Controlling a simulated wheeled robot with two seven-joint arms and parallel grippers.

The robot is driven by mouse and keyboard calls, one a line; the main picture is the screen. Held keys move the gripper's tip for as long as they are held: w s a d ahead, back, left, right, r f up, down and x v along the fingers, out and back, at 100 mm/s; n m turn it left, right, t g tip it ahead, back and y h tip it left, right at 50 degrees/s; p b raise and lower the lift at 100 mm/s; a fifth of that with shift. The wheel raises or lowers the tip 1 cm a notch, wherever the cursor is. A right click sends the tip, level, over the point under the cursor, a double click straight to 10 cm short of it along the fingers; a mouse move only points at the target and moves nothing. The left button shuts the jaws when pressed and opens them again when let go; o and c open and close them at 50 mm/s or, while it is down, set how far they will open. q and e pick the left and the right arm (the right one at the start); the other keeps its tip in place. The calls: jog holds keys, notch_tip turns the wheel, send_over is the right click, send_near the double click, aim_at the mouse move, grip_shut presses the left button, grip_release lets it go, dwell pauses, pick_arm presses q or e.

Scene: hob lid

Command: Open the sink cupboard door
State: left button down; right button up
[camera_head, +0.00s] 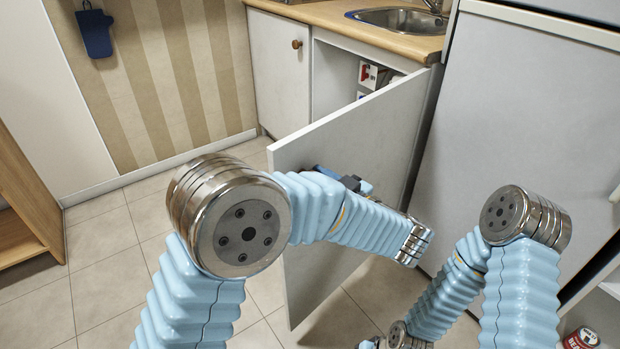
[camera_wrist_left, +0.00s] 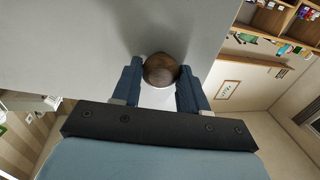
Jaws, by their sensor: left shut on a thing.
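The sink cupboard door (camera_head: 353,135) is a white panel standing open, swung well out from the cabinet below the sink (camera_head: 397,20). The cupboard interior (camera_head: 340,85) shows behind it, with a few items inside. In the left wrist view, my left gripper (camera_wrist_left: 161,75) is shut on the door's round brown wooden knob (camera_wrist_left: 160,69), with a blue finger on each side. In the head view my left arm hides the knob and most of the gripper; a bit of blue shows against the door. My right arm is at the lower right; its gripper is not visible.
A closed white cupboard door (camera_head: 279,72) with a wooden knob is left of the opening. A tall grey-white appliance (camera_head: 520,130) stands right of it. A wooden shelf unit (camera_head: 25,195) is at the left. Tiled floor (camera_head: 105,235) is clear between.

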pick_arm(q)
jog(key=shift+s+d+r, duration=0.1)
jog(key=shift+s+d, duration=0.05)
jog(key=shift+d, duration=0.1)
jog(key=c, duration=0.6)
grip_release()
jog(key=shift+c, duration=0.2)
